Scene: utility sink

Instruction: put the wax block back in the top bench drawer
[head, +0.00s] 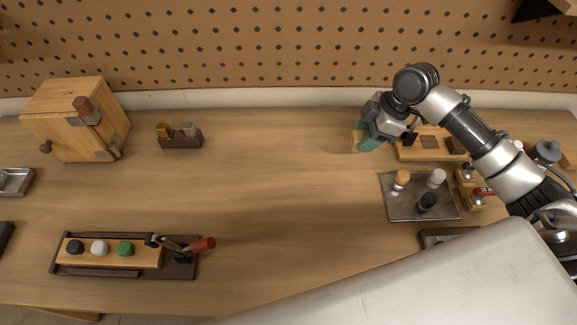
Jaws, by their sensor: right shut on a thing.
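My right gripper (371,137) is at the back right of the bench, shut on a small yellow and teal block (357,140). I take this to be the wax block; the fingers and wrist hide part of it. The block is left of a light wooden tray, and I cannot tell whether it touches the bench top. A wooden edge (68,313) shows below the bench's front at the bottom left; I cannot tell whether it is the top drawer. My left gripper is not in view.
A wooden cabinet (78,120) stands at the back left, with a dark holder (181,141) beside it. A rack with coloured knobs (125,271) lies front left. A metal tray (398,211) with bottles and a wooden tray (408,154) are at right. The bench middle is clear.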

